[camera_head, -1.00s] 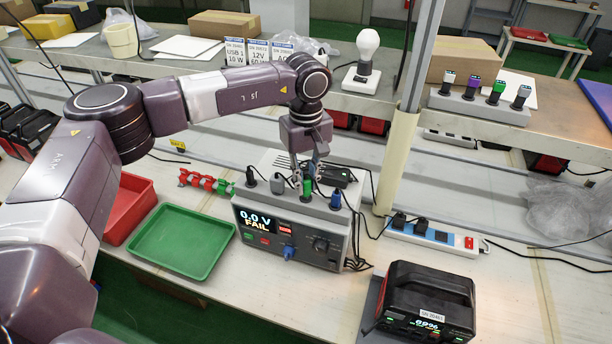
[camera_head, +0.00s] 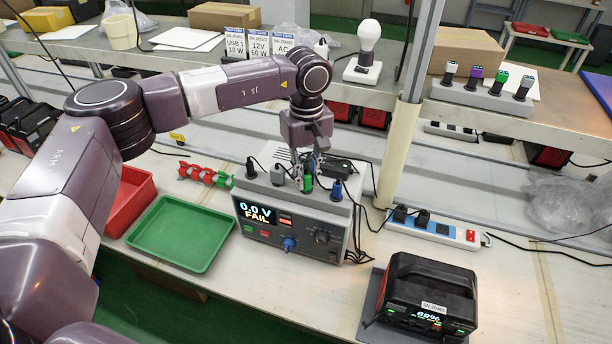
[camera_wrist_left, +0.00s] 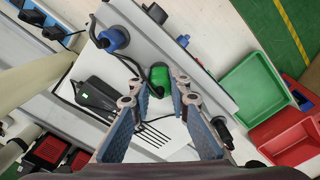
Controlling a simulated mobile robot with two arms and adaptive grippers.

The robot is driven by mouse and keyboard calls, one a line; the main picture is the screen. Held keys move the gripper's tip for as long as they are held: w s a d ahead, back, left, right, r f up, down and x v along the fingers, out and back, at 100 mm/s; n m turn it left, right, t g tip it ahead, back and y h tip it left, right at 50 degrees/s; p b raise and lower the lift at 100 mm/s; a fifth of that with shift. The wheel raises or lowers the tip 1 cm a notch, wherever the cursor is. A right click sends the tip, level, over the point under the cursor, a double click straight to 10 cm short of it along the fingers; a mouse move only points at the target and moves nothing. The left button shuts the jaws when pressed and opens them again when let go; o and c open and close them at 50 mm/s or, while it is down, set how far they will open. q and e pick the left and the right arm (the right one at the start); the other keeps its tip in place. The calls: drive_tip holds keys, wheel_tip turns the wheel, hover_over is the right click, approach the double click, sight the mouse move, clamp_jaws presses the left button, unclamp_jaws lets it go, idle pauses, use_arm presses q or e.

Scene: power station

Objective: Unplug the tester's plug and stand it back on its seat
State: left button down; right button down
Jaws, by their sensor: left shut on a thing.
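The grey tester (camera_head: 325,246) stands on the bench, with its display reading 0.0 V and FAIL. Along its top ledge stand a black plug (camera_head: 250,169), a grey plug (camera_head: 277,176), a green plug (camera_head: 307,184) and a blue plug (camera_head: 336,190). The green plug appears upright on the ledge. My right gripper is out of view.
A green tray (camera_head: 182,234) and a red tray (camera_head: 128,200) lie left of the tester. A black charger-like unit (camera_head: 430,290) and a power strip (camera_head: 432,230) are at right. A shelf (camera_head: 480,103) with several plugs and a lamp (camera_head: 367,50) is behind.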

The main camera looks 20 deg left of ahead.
use_arm(q)
drive_tip(key=shift+d+f, duration=0.1)
idle(0.3)
drive_tip(key=c, duration=1.7)
unclamp_jaws()
drive_tip(key=shift+c, duration=0.2)
